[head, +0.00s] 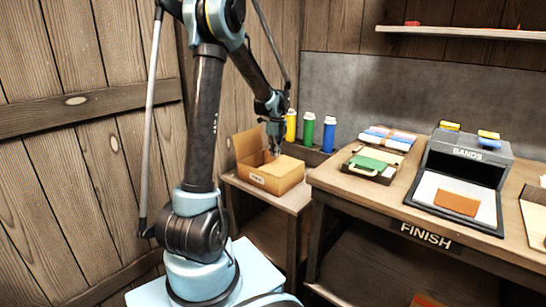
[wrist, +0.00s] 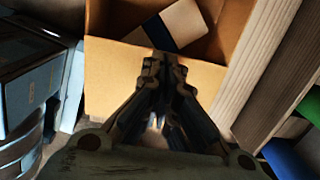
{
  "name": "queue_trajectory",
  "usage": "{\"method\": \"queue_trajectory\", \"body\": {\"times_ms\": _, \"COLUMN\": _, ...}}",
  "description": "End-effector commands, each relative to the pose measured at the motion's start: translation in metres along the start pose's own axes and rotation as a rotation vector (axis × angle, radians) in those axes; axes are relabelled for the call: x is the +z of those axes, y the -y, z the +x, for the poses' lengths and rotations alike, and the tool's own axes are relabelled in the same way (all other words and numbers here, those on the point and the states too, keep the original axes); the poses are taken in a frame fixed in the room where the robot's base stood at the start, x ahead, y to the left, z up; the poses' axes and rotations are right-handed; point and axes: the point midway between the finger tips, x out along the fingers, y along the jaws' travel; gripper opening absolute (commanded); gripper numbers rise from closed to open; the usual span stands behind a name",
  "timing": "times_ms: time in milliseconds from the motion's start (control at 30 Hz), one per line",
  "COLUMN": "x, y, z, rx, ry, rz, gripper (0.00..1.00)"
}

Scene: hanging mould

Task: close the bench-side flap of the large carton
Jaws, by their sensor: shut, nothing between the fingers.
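The large open carton (head: 270,182) stands on a low wooden stand. In the head view, a flap (head: 247,141) stands raised at its left, and a pale panel (head: 287,163) on the bench side looks about level with the top. In the wrist view, this panel (wrist: 112,75) spreads beneath my fingers. Beyond it the carton's inside is open, with a cream item with a dark blue band (wrist: 184,22) in it. My gripper (head: 275,150) is shut and empty, pointing down over the panel; it also shows in the wrist view (wrist: 163,65). Whether the fingertips touch is unclear.
Yellow, green and blue bottles (head: 309,129) stand behind the carton. The bench marked FINISH (head: 330,180) is to the right, holding folded goods (head: 375,160) and a grey BANDS box (head: 468,150). A plank wall (head: 60,180) is on the left.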

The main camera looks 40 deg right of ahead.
Motion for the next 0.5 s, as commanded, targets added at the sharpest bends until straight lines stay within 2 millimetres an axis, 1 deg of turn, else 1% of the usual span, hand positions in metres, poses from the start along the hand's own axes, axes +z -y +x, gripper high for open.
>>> {"method": "queue_trajectory", "body": {"times_ms": 300, "x": 0.006, "y": -0.001, "z": -0.058, "rx": 0.000, "ry": -0.001, "rz": -0.001, "gripper": 0.00}}
{"method": "queue_trajectory", "body": {"times_ms": 500, "x": 0.009, "y": -0.002, "z": -0.093, "rx": 0.000, "ry": -0.001, "rz": -0.003, "gripper": 0.00}}
